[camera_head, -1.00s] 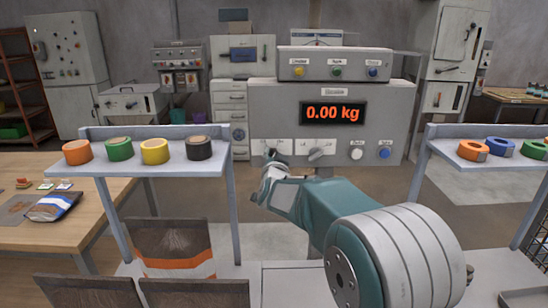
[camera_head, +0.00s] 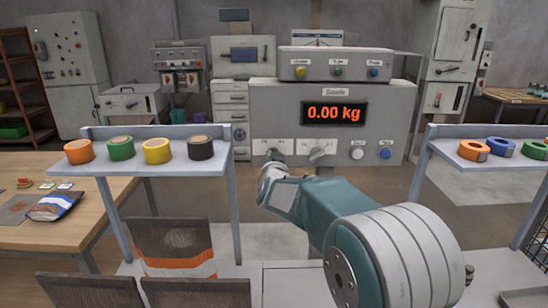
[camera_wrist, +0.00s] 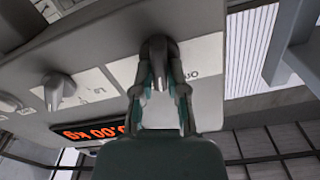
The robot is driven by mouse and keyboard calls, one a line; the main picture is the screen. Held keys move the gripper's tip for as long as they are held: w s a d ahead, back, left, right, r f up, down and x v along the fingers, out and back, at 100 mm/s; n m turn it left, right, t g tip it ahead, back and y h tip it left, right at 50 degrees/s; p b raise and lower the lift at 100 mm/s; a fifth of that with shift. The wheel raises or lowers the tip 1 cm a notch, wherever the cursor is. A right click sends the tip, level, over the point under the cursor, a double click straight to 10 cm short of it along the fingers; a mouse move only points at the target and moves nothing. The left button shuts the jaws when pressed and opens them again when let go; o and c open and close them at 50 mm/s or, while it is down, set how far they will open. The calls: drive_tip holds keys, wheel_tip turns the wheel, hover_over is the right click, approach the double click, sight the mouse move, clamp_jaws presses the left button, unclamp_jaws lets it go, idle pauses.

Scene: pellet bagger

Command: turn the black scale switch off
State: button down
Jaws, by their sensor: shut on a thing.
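The scale (camera_head: 262,112) is a grey box with a red display (camera_head: 334,113) reading 0.00 kg. The black scale switch (camera_wrist: 158,47) is a dark knob on a white label plate at the panel's lower left. My gripper (camera_wrist: 160,72) has its two fingers on either side of this knob, shut on it. In the head view my gripper (camera_head: 273,163) reaches the panel from below and mostly hides the switch. Printing beside the knob appears upside down in the wrist view.
A second, grey knob (camera_head: 318,152) sits right of the switch, followed by a white button (camera_head: 357,153) and a blue button (camera_head: 385,153). Shelves with tape rolls stand left (camera_head: 150,168) and right (camera_head: 500,160) of my arm.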

drive_tip(key=n, duration=0.8)
drive_tip(key=shift+a+f+n, duration=0.1)
drive_tip(key=shift+a+n, duration=0.2)
drive_tip(key=shift+n, duration=0.1)
idle(0.4)
drive_tip(key=c, duration=0.8)
unclamp_jaws()
drive_tip(key=shift+o, duration=0.7)
drive_tip(key=shift+w+a, duration=0.15)
drive_tip(key=s, duration=1.2)
